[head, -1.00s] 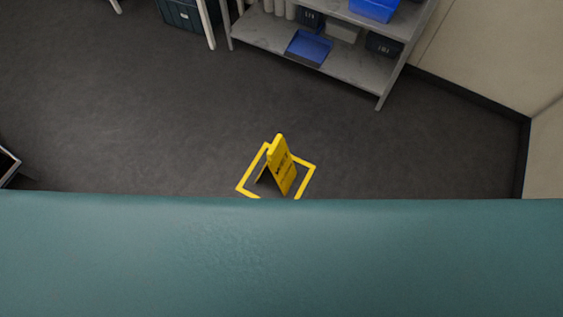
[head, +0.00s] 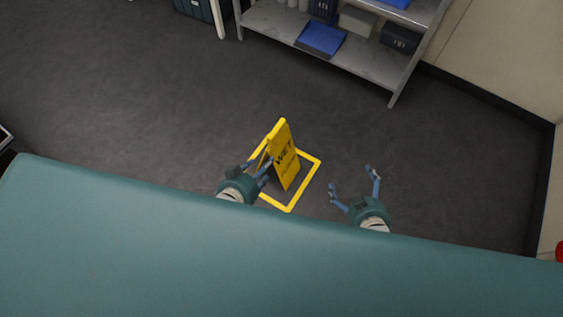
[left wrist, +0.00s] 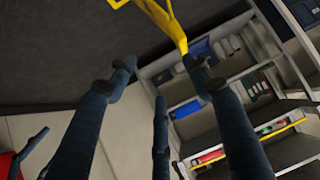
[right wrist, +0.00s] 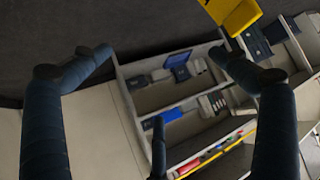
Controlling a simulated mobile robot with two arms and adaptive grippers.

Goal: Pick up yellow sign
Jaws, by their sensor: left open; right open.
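The yellow sign (head: 285,156) stands upright as a folded A-frame on the dark floor, with a yellow square outline (head: 310,178) marked around it. My left gripper (head: 259,171) is open and empty, just left of the sign and overlapping its lower left side in the head view; I cannot tell whether it touches. My right gripper (head: 352,182) is open and empty, to the right of the sign with a gap. Part of the sign shows at the top of the left wrist view (left wrist: 165,20) and at the top of the right wrist view (right wrist: 234,12).
A grey shelf unit (head: 370,72) with a blue tray (head: 321,38) and dark boxes (head: 400,37) stands behind the sign. A wall (head: 497,55) runs along the right. The floor (head: 130,110) to the left is clear. My own teal body covers the front.

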